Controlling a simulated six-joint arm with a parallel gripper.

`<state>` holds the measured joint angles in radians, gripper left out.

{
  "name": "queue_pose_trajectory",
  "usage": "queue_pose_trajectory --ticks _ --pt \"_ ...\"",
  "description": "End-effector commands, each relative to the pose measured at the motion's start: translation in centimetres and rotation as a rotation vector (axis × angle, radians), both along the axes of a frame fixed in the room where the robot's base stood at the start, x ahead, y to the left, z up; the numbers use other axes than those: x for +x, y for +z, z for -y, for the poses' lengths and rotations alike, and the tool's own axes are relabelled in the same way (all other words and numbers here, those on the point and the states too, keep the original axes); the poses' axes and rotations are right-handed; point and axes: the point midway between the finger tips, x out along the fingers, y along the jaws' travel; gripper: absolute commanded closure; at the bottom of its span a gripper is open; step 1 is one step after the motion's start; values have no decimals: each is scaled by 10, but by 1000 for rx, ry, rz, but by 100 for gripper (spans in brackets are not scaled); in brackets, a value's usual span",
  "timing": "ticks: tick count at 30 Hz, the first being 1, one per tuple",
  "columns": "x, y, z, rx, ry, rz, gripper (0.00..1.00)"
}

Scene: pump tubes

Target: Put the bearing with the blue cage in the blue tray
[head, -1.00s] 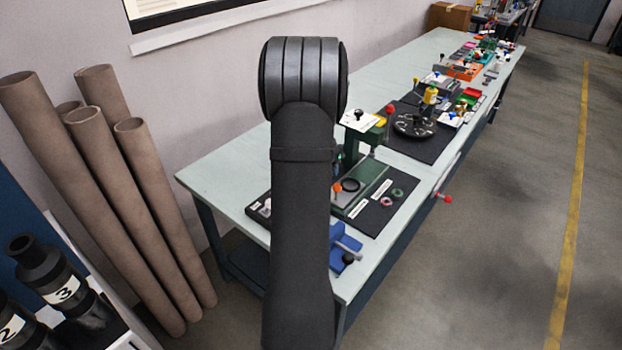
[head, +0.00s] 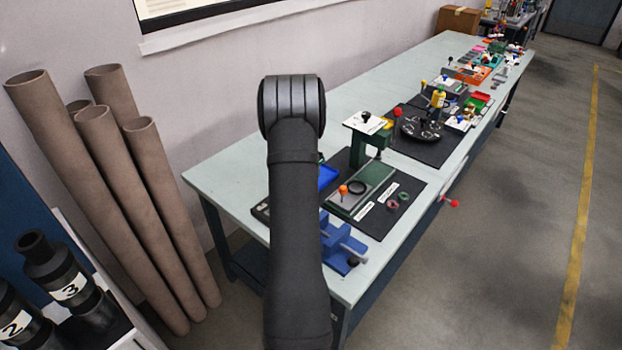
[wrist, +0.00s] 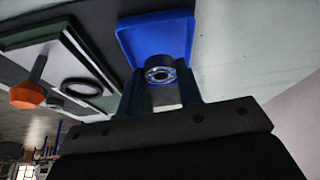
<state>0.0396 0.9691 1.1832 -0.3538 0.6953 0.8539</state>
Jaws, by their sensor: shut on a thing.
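In the wrist view, my gripper (wrist: 161,88) is shut on a dark-rimmed bearing (wrist: 160,74) with blue showing in its ring. The blue tray (wrist: 154,30) lies just beyond the bearing in that view, with the bearing overlapping its near edge. I cannot tell how high the bearing is above the tray. In the head view, part of the blue tray (head: 328,177) shows beside my arm at the back of the black mat. My gripper and the held bearing are hidden behind the arm there.
A red-pink bearing (head: 392,204) and a green one (head: 404,197) lie on the mat. A green press (head: 366,142) with a black ring (head: 357,187) and an orange knob (head: 344,190) stands close to the tray. A blue vise (head: 342,242) sits at the bench's near end.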

Motion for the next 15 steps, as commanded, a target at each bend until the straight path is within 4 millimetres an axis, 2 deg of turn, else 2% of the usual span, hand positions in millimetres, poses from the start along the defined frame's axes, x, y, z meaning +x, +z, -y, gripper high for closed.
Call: queue_pose_trajectory --ticks 9,15 --pt "0 -38 0 0 1 -2 91" --pt "0 -39 0 -1 0 1 91"
